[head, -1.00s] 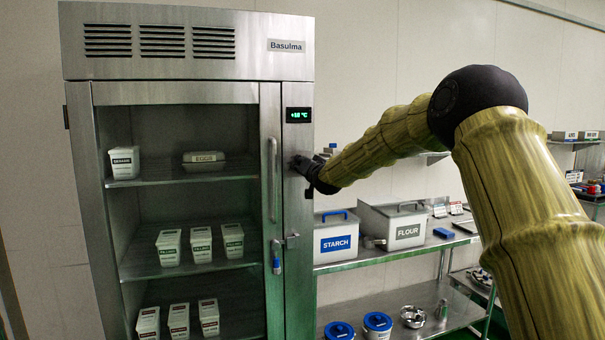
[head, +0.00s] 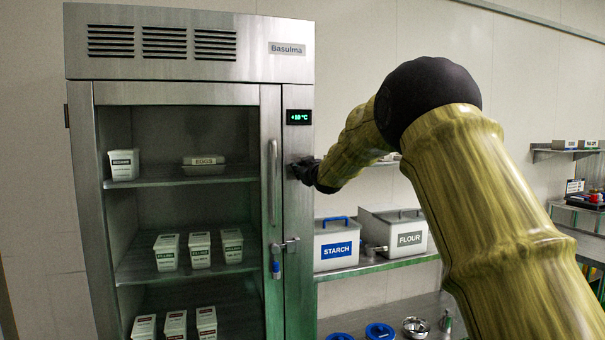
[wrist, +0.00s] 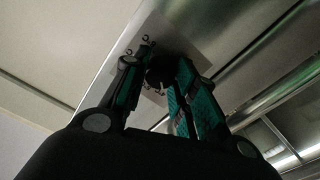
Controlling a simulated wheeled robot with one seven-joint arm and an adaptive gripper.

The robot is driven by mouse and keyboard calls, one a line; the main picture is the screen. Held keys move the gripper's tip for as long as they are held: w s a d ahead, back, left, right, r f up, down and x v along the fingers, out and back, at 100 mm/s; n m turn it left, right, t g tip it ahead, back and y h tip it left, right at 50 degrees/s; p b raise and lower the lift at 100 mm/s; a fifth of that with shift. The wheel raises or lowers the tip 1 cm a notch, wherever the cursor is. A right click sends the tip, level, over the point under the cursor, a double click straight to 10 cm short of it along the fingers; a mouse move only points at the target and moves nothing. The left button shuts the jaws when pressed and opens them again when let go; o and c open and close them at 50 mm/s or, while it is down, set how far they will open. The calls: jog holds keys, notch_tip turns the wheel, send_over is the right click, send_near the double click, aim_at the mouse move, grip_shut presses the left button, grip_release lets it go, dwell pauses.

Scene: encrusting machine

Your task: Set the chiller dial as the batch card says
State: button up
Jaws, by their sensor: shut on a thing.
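The chiller (head: 190,62) is a tall steel cabinet labelled Basulma. Its green display (head: 298,117) sits on the right-hand panel and seems to read about +1.8 °C, though the digits are small. My gripper (head: 305,168) is at that panel below the display. In the wrist view my gripper (wrist: 162,88) has its two fingers shut around the dark, round dial (wrist: 160,72), which stands on a pale plate (wrist: 142,47). The fingers hide much of the dial, so its setting cannot be read. In the head view my gripper covers the dial. No batch card can be made out.
A steel door handle (head: 272,182) and a latch with a blue padlock (head: 277,266) are left of my gripper. Labelled tubs (head: 166,252) stand inside the chiller. STARCH (head: 336,245) and FLOUR (head: 398,236) bins stand on the shelf at right, below my arm.

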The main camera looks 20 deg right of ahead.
jog(key=n+b, duration=0.1)
jog(key=n, duration=0.4)
jog(key=shift+f+b, duration=0.15)
jog(key=shift+b, duration=0.2)
dwell(0.4)
jog(key=o, duration=1.1)
jog(key=shift+c, duration=0.2)
jog(key=s, duration=1.2)
jog(key=shift+d, duration=0.25)
